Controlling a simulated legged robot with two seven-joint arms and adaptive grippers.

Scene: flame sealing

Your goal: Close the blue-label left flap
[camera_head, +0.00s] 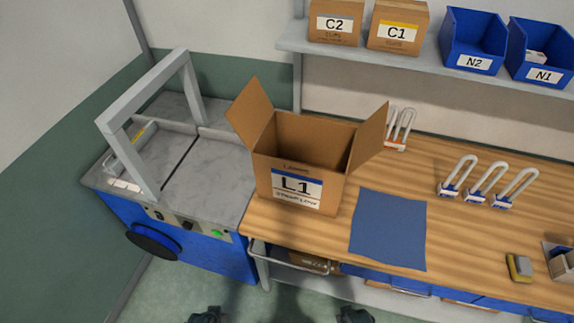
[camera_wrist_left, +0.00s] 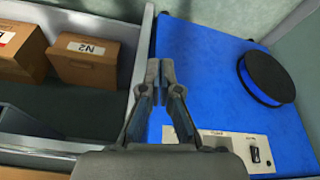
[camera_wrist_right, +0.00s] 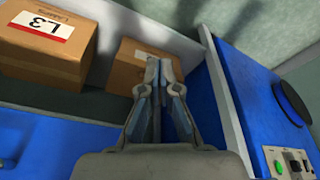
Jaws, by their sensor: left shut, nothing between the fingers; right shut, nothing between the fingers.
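An open cardboard box (camera_head: 300,165) labelled L1 with a blue stripe stands on the wooden table, left of the blue mat. Its left flap (camera_head: 252,108) stands up and leans outward to the left. Its right flap (camera_head: 369,135) also stands up, leaning outward to the right. My left gripper (camera_head: 205,316) and right gripper (camera_head: 355,316) show at the bottom edge of the head view, well below the box and apart from it. In the left wrist view my left gripper (camera_wrist_left: 160,72) is shut and empty. In the right wrist view my right gripper (camera_wrist_right: 159,70) is shut and empty.
A blue machine with a grey frame (camera_head: 110,118) stands left of the box. A blue mat (camera_head: 388,229) lies right of it. White padlock-like items (camera_head: 485,185) stand further right. A shelf (camera_head: 400,65) holds boxes C1, C2 and blue bins. Boxes sit in lower drawers (camera_wrist_left: 88,58).

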